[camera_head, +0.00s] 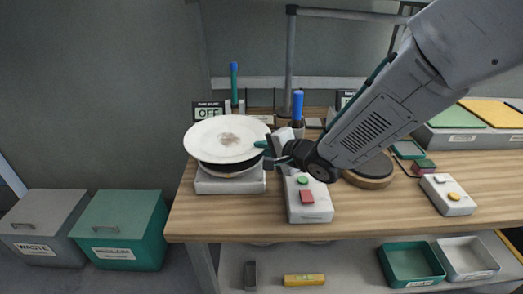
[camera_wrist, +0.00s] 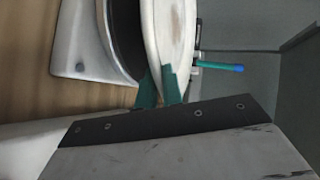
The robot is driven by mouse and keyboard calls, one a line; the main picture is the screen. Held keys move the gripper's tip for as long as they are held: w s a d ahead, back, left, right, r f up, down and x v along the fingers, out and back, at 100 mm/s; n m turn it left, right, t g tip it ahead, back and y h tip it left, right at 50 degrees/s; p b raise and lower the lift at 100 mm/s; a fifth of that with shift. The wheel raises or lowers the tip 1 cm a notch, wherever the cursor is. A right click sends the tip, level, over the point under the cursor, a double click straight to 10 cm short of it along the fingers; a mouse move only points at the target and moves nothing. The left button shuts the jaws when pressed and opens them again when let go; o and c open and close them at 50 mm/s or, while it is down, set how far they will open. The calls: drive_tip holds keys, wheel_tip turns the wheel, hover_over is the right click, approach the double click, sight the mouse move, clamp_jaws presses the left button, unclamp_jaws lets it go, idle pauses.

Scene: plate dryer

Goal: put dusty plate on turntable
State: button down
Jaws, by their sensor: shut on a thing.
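The dusty plate (camera_head: 226,137) is white with a brownish smudge near its middle. My gripper (camera_head: 264,145) is shut on its right edge. In the wrist view the plate (camera_wrist: 172,35) stands edge-on between the green fingertips (camera_wrist: 158,90). The turntable (camera_head: 229,171) is a dark round top on a pale grey base (camera_head: 230,185), directly below the plate and mostly hidden by it. The plate looks roughly level and close above it; I cannot tell whether they touch.
A control box (camera_head: 307,199) with green and red buttons stands right of the turntable. A round wooden-rimmed pad (camera_head: 370,180) lies farther right. Bins (camera_head: 120,230) stand on the floor at left.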

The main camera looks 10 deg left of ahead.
drive_tip(key=shift+w+d+f, duration=0.1)
drive_tip(key=shift+w+f, duration=0.05)
drive_tip(key=shift+f, duration=0.5)
drive_tip(key=c, duration=1.8)
unclamp_jaws()
drive_tip(key=shift+f, duration=0.15)
drive_tip(key=shift+d, duration=0.1)
drive_tip(key=v, duration=1.2)
drive_tip(key=shift+r, duration=0.2)
